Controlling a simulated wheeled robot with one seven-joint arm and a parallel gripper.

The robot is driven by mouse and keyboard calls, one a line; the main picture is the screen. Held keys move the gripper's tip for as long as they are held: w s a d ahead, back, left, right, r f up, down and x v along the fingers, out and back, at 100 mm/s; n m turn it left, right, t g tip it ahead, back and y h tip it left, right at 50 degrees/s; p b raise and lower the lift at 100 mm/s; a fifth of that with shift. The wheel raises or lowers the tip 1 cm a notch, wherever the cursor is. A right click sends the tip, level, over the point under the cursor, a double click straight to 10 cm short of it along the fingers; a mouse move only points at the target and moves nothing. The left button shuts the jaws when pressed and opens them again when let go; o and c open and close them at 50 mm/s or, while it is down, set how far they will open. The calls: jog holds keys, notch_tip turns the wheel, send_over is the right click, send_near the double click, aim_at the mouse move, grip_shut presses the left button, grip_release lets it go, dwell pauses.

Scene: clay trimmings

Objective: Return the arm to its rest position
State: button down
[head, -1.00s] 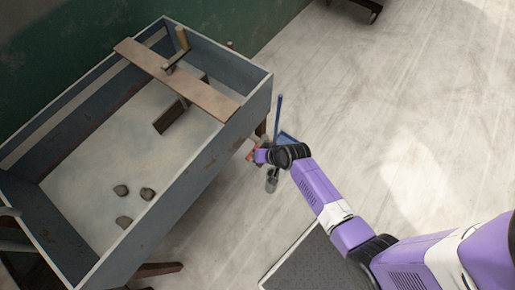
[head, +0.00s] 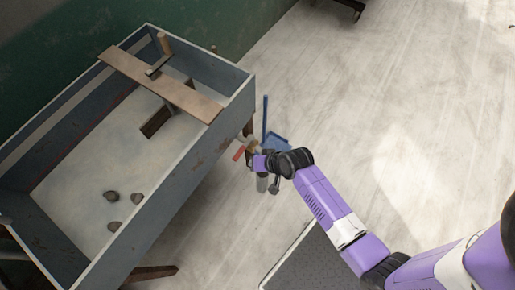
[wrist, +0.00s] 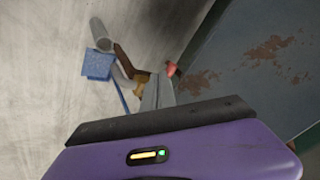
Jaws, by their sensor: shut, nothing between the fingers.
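My arm is purple, white and black and reaches from the lower right of the head view. My gripper (head: 251,161) is at its far end, beside the right outer side of the blue-grey trough, apart from it as far as I can tell. In the wrist view the grey fingers of my gripper (wrist: 157,92) are together, with nothing held between them. The fingertips are small and hard to make out in the head view.
The trough (head: 190,151) holds several dark clay lumps (head: 112,196) and a brown plank (head: 160,84) across its rim. A blue dustpan (wrist: 97,65), a grey cylinder (wrist: 101,35) and a red-ended item (wrist: 171,68) lie near my gripper. Floor is open to the right.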

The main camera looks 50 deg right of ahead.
jog(key=shift+s+a+r, duration=0.3)
jog(key=shift+s+r, duration=0.2)
jog(key=shift+r, duration=0.35)
jog(key=shift+s+a+r, duration=0.25)
jog(key=shift+s+r, duration=0.25)
jog(key=shift+r, duration=0.35)
notch_tip(320, 180, up, 11)
jog(key=w+d+n+t+h, duration=0.2)
jog(key=d+t+h, duration=0.1)
jog(key=t, duration=0.2)
jog(key=s+a+r+n+t+y+b, duration=0.1)
jog(key=s+a+r+n, duration=0.2)
jog(key=s+r, duration=0.5)
jog(key=s+a+r+n+t+y+b, duration=0.1)
jog(key=s+a+r, duration=0.4)
jog(key=s, duration=0.8)
jog(key=shift+s+a+r+n+t+b, duration=0.25)
jog(key=shift+s+r+n+t+b, duration=0.2)
jog(key=shift+r+n, duration=0.75)
